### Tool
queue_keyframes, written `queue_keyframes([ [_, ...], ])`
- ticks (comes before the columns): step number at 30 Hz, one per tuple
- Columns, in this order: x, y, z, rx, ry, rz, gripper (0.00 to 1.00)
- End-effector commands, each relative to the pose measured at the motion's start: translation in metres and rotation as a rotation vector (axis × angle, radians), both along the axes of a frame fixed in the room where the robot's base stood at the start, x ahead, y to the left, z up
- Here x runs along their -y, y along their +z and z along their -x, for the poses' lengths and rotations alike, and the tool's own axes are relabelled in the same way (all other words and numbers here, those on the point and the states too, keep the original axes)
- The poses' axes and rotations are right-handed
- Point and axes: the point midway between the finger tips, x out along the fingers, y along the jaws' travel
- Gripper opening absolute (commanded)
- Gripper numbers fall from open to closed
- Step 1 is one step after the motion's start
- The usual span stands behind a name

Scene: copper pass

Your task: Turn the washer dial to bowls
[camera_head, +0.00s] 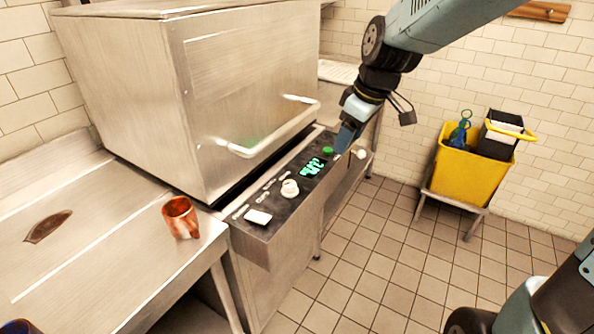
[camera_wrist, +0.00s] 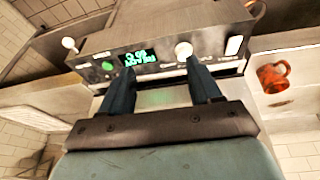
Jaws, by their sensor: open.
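The washer (camera_head: 200,90) is a large steel box with a dark control panel (camera_head: 240,229) along its front. The white dial (camera_head: 290,188) sits on the panel among small pale labels too small to read. In the wrist view the dial (camera_wrist: 184,50) stands just beyond the tip of the right-hand finger, with no clear contact. My gripper (camera_head: 346,140) is above the panel's far end in the head view, near the green button (camera_head: 328,151) and apart from the dial. In the wrist view my gripper (camera_wrist: 159,68) has its two fingers spread with nothing between them.
A lit green display (camera_head: 313,167) lies between button and dial; a white switch (camera_head: 258,217) is at the near end. A white knob (camera_head: 359,153) sticks out past the far end. A copper mug (camera_head: 181,217) stands on the left counter. A yellow bucket (camera_head: 461,166) stands right.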

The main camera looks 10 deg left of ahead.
Motion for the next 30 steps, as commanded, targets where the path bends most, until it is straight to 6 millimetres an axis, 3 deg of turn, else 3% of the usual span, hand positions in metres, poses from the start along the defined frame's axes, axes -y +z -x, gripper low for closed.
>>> queue_keyframes([
  [3, -0.033, -0.018, -0.011, -0.022, 0.137, -0.037, 0.63],
  [9, -0.07, -0.033, -0.019, -0.031, 0.289, -0.089, 0.63],
  [19, -0.087, -0.048, -0.021, -0.032, 0.344, -0.111, 0.63],
  [30, -0.108, -0.099, -0.023, -0.033, 0.345, -0.11, 0.63],
])
